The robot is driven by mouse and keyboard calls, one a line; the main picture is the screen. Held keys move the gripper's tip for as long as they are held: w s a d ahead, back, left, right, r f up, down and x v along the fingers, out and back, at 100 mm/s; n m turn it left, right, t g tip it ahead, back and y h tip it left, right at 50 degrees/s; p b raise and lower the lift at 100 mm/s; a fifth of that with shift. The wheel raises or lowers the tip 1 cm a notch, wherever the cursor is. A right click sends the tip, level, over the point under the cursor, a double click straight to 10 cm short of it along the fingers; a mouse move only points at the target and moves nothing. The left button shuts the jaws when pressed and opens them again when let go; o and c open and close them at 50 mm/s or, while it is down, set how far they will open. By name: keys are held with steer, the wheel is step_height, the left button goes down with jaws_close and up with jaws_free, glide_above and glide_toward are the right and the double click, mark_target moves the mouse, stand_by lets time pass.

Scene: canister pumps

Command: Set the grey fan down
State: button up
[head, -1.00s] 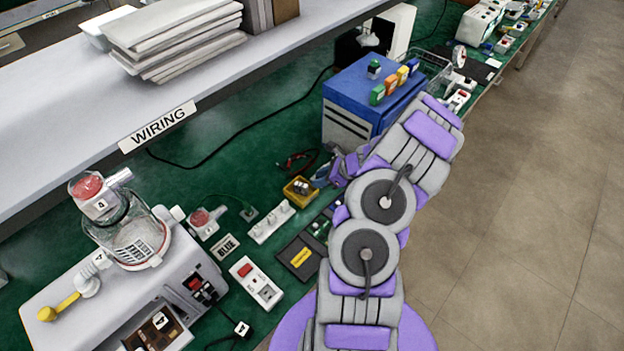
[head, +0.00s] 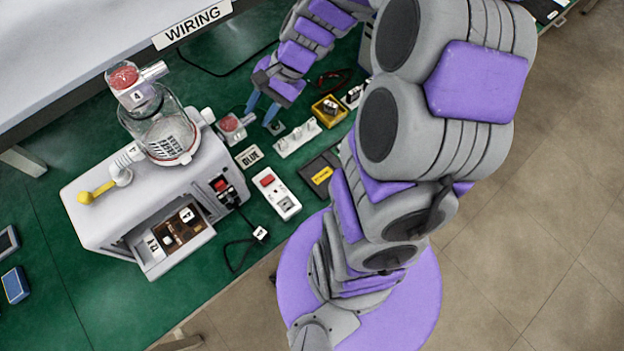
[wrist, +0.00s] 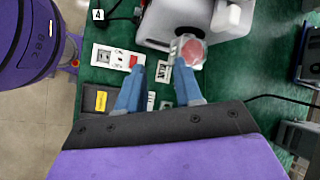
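I cannot make out a grey fan for sure in either view. My gripper (head: 261,106) is over the green bench. Its two blue fingers are spread apart, with nothing held between them; the wrist view also shows my gripper (wrist: 160,72) open. A red-topped clear and grey piece (head: 233,126) lies on the bench close to the fingers. In the wrist view this red-topped piece (wrist: 192,52) is just beyond the right fingertip. A yellow tray (head: 321,111) with a dark item inside stands right of my gripper.
A light-grey machine (head: 95,222) carries a glass canister (head: 170,138) with a red-topped head. The WIRING shelf (head: 90,55) overhangs the back.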

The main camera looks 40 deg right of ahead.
steer(key=s+a+r+n+g+h, duration=0.1)
steer(key=s+r+n+h, duration=0.1)
steer(key=s+n, duration=0.2)
steer(key=s+r+n+g+h, duration=0.1)
steer(key=s+n, duration=0.3)
steer(key=s, duration=0.7)
steer(key=s+a+r+n+g+h, duration=0.1)
steer(key=s+r+n+h, duration=0.2)
steer(key=s, duration=0.5)
steer(key=shift+a+n+h, duration=0.3)
steer(key=shift+n+h, duration=0.1)
